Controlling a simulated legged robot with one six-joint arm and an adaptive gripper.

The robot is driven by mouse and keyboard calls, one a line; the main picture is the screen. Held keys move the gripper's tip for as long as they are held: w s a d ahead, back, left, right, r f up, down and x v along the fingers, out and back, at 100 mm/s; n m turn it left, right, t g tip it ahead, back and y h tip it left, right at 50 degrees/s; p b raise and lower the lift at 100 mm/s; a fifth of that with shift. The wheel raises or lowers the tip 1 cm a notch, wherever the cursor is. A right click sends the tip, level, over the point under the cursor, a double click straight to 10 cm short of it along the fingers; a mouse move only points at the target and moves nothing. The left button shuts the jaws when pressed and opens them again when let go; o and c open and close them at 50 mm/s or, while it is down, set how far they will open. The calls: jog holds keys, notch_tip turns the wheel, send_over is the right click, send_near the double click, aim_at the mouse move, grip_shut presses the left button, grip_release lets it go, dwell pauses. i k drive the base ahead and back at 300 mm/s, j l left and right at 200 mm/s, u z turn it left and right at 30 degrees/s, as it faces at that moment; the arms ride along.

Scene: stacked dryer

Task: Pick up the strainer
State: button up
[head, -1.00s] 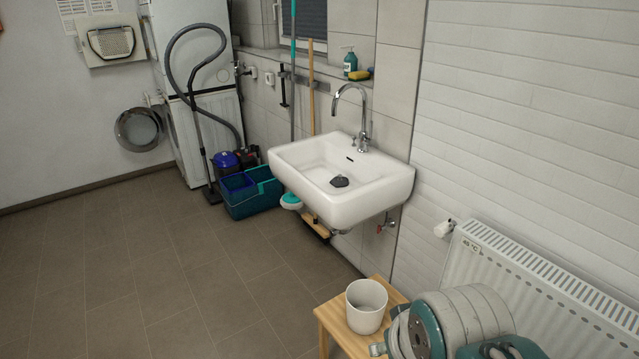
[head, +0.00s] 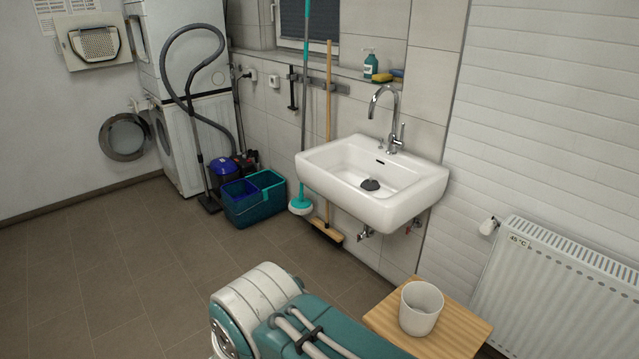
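A small dark round object, likely the strainer (head: 370,184), sits in the basin of the white sink (head: 322,177), near its middle. The sink hangs on the tiled wall with a chrome faucet (head: 385,105) at its back edge. My arm shows at the bottom of the head view, low in front of the sink and apart from it. My gripper is out of view, so its state is hidden.
A wooden stool (head: 455,325) with a white cup (head: 421,307) stands at the lower right, beside a radiator (head: 565,290). A teal bucket (head: 255,208), a broom (head: 328,232) and a vacuum hose (head: 190,95) stand left of the sink. The floor at left is clear.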

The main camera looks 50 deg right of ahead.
aim_at(369, 185)
jog(key=i+j+z, duration=0.2)
jog(key=i, duration=0.35)
jog(key=i+j+z, duration=0.15)
jog(key=i, duration=0.35)
jog(key=i+l+z, duration=0.15)
jog(key=i+z, duration=0.45)
jog(key=z, duration=0.15)
jog(key=i+z, duration=0.6)
jog(key=z, duration=0.15)
jog(key=i+z, duration=0.5)
jog(key=i, duration=0.7)
